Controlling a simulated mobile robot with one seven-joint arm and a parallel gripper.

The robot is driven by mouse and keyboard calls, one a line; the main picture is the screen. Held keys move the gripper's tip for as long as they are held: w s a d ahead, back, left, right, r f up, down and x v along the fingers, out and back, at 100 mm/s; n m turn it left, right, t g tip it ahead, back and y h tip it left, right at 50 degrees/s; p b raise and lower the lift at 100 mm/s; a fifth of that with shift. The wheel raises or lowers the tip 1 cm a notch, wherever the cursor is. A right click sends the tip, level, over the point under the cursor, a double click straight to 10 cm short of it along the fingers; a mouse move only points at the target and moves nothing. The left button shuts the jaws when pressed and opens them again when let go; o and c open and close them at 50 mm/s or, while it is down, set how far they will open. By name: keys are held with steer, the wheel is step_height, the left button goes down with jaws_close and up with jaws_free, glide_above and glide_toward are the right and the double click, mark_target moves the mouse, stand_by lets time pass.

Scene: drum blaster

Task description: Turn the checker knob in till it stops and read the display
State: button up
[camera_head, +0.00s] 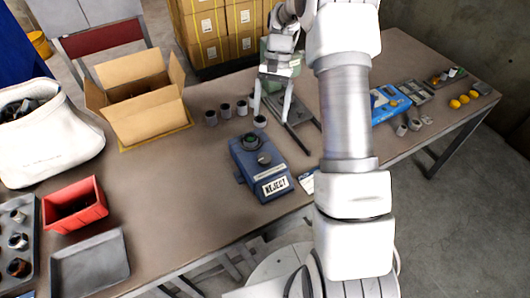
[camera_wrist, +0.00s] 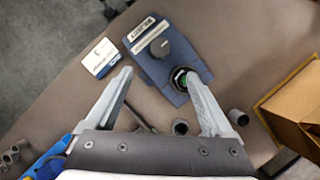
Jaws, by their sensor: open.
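The blue checker (camera_head: 258,168) stands on the table in front of my gripper. A white panel (camera_head: 274,185) at its front end reads REJECT, and it also shows in the wrist view (camera_wrist: 140,31). A dark round knob (camera_wrist: 159,47) is on its top, with a dark ring with green inside (camera_wrist: 180,78) beside it. My gripper (camera_head: 271,114) is open and empty, pointing down beyond the far end of the checker. In the wrist view the right finger of my gripper (camera_wrist: 158,73) overlaps the checker's ringed end; I cannot tell whether they touch.
Several small grey cups (camera_head: 226,110) stand behind the checker. An open cardboard box (camera_head: 142,108) and a red bin (camera_head: 75,204) are to the left. A white card (camera_wrist: 101,58) lies beside the checker. A blue case (camera_head: 391,103) is at the right. Table left of the checker is clear.

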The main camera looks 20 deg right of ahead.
mark_target(265, 157)
steer(key=x, duration=1.4)
steer(key=shift+s+f, duration=0.1)
steer(key=shift+f, duration=0.2)
steer(key=c, duration=1.4)
steer(key=shift+o, duration=0.2)
steer(key=shift+a+f+n+h+b, duration=0.1)
steer(key=shift+n+h+b, duration=0.25)
steer(key=shift+n, duration=0.55)
steer(key=n+h, duration=0.1)
steer(key=n, duration=0.1)
steer(key=shift+n+g, duration=0.3)
steer(key=o, duration=1.4)
steer(key=shift+c, duration=0.2)
